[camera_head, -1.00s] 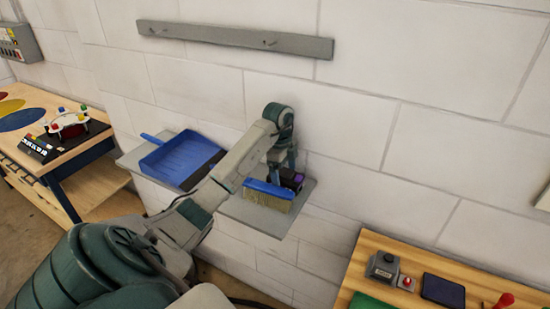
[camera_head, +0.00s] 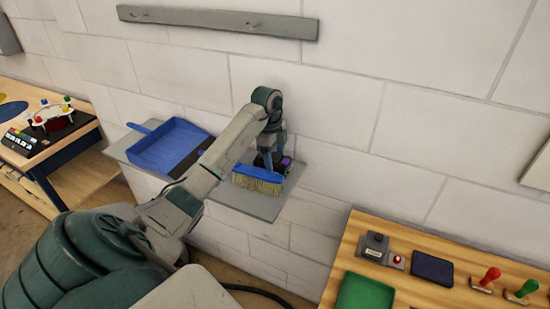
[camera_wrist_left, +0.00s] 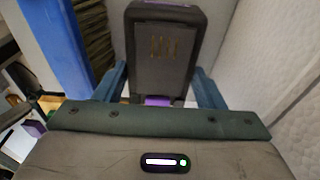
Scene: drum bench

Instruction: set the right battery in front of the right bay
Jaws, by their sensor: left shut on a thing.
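A dark battery with a purple part (camera_head: 286,164) is at the wall shelf, behind the brush. In the left wrist view the dark battery (camera_wrist_left: 163,50) fills the space between the blue fingers, its contact strips facing the camera. My left gripper (camera_head: 272,157) is shut on this battery, and the wrist view shows a finger on each side of it (camera_wrist_left: 163,85). I cannot tell whether the battery rests on the shelf or is just above it. My right gripper is not in view. No battery bay can be made out.
A blue-backed brush (camera_head: 258,180) stands on the grey shelf (camera_head: 250,203) close beside the gripper. A blue dustpan (camera_head: 173,148) lies to the left. A wooden bench (camera_head: 333,262) at lower right carries a green tray (camera_head: 365,291), a dark pad (camera_head: 432,268) and stamps.

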